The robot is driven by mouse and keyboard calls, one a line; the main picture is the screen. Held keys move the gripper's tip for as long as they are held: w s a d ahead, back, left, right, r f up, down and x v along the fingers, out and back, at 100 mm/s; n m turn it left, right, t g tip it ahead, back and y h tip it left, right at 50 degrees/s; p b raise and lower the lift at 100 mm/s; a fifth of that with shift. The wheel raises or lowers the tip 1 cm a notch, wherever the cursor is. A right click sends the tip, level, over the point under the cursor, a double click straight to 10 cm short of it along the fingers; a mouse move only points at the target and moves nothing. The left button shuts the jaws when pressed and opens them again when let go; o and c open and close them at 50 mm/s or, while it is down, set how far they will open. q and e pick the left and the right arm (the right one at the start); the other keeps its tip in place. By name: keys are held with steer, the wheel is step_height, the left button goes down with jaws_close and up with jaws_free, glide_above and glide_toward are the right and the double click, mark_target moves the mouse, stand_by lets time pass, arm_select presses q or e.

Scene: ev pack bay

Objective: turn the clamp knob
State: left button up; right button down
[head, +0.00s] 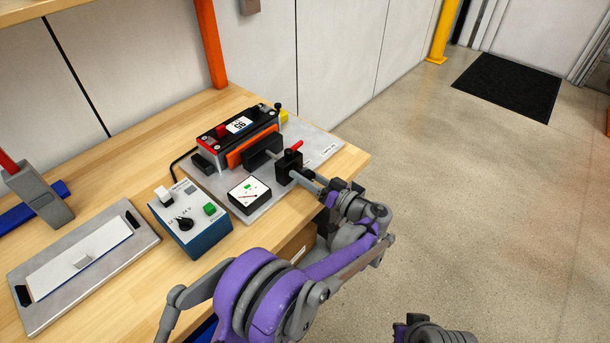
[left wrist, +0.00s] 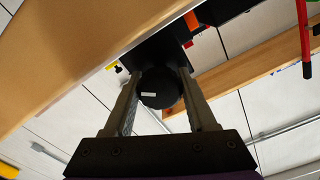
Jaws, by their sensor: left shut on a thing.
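The clamp (head: 287,163) is a black block with a red-tipped lever, standing at the right end of the grey fixture plate on the bench. Its round black knob (left wrist: 158,90), with a small white mark, faces the camera in the left wrist view. My left gripper (head: 304,180) reaches in from the right, level with the clamp. In the left wrist view the two grey fingers of my left gripper (left wrist: 160,82) are shut on the knob, one on each side. In the head view the knob is mostly hidden by the fingers. My right gripper (head: 402,328) is cut off at the bottom edge and its fingers do not show.
A black and orange battery module (head: 240,135) sits behind the clamp. A white meter (head: 249,194) and a blue control box (head: 191,220) stand left of my arm. A grey tray (head: 45,306) lies at the left.

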arm_select(q)
steer(key=o, duration=1.4)
steer(key=v, duration=1.1)
steer(key=shift+w, duration=0.1)
